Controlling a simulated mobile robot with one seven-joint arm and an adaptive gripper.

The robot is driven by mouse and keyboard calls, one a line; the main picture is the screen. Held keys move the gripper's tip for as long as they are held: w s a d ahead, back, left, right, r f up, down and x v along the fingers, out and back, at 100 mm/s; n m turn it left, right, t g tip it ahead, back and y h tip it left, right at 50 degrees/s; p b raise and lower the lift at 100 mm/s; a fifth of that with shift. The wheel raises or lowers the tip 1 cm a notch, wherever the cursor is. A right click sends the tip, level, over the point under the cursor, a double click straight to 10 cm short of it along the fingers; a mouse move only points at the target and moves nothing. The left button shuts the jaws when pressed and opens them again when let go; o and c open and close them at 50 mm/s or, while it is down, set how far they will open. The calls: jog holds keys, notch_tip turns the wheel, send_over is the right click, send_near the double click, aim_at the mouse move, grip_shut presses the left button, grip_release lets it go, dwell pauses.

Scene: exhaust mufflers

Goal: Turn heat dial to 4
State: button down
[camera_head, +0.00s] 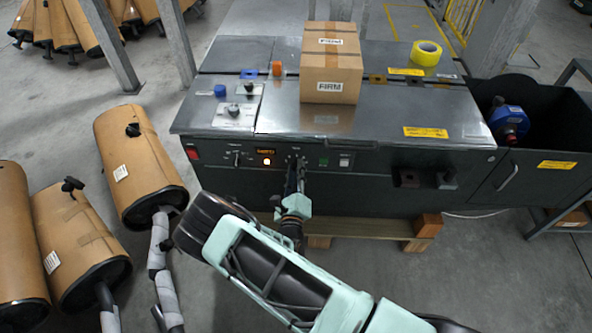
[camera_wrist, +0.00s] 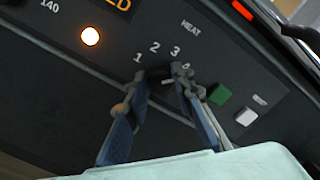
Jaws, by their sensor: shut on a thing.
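The heat dial (camera_wrist: 166,80) is on the dark front panel under the word HEAT, with 1, 2, 3 and 4 in an arc around it. It is small and mostly hidden between my fingertips, so its exact setting is hard to read. A small light part of it shows beside the right fingertip. My gripper (camera_wrist: 162,80) comes from below with its two fingers on either side of the dial, shut on it. The right fingertip lies close to the 3 and 4 marks. In the head view my gripper (camera_head: 296,168) reaches the panel and hides the dial.
A green button (camera_wrist: 220,94) and a white switch (camera_wrist: 246,117) sit right of the dial. A lit round button (camera_wrist: 90,36) and another dial (camera_head: 237,157) are left. A cardboard box (camera_head: 332,62) stands on the machine top (camera_head: 385,110). Wrapped mufflers (camera_head: 138,160) lie left.

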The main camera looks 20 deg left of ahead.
jog(key=c, duration=1.7)
grip_release()
jog(key=shift+o, duration=0.2)
jog(key=shift+s, duration=0.1)
jog(key=v, duration=1.1)
jog(key=shift+s+d, duration=0.2)
jog(key=shift+s, duration=0.2)
